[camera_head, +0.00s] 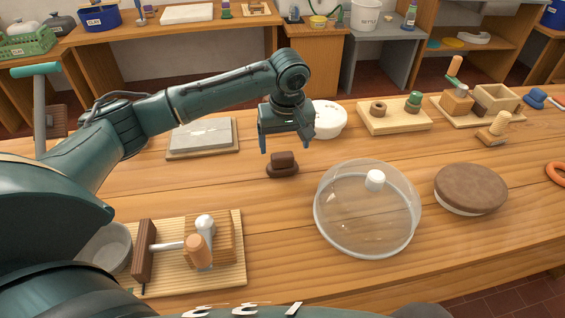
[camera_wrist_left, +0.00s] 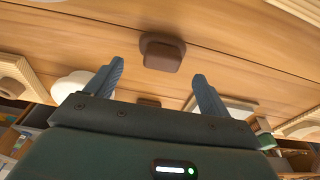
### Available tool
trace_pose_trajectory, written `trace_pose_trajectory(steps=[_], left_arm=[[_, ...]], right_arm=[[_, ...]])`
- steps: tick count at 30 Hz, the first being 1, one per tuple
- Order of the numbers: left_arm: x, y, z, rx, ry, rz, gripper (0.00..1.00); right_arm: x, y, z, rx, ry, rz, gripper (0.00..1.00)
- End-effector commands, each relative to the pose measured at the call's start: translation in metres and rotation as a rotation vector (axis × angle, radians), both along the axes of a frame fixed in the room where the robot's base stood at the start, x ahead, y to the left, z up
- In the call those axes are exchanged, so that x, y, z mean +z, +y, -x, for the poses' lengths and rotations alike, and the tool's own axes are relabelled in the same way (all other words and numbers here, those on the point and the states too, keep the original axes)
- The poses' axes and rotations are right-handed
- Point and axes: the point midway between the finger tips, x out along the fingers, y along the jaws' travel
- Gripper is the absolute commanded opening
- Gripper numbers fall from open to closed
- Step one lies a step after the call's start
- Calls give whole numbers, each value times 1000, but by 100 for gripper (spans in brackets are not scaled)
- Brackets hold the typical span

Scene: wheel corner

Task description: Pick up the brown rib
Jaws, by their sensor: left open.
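The brown rib (camera_head: 283,169) appears to be the small dark brown piece with a raised block on top, lying on the wooden table (camera_head: 287,225). My left gripper (camera_head: 286,146) is open and empty, pointing down, above and slightly behind the rib. In the left wrist view the brown rib (camera_wrist_left: 162,54) shows just beyond the gap between the open fingertips (camera_wrist_left: 158,70), apart from both. My right gripper is not in view.
A clear dome (camera_head: 368,215) with a white knob stands right of the rib, with a brown-topped round (camera_head: 470,188) beyond. A grey slab (camera_head: 202,135) lies behind left, a white round item (camera_head: 329,120) behind right. A slatted board (camera_head: 228,262) holds tools at front left.

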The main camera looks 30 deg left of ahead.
Motion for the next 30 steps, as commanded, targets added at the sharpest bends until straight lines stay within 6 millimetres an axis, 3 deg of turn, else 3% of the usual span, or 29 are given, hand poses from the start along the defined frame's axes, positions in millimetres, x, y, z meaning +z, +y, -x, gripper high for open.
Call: trace_pose_trajectory(steps=[7,15,24,30], left_arm=[[-19,4,-1,0,2,-2,81],[-56,9,-4,0,0,-2,81],[-60,9,-5,-1,-1,-1,81],[-60,9,-5,-1,-1,-1,65]], right_arm=[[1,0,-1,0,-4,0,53],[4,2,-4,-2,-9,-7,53],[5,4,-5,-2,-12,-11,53],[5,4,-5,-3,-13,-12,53]])
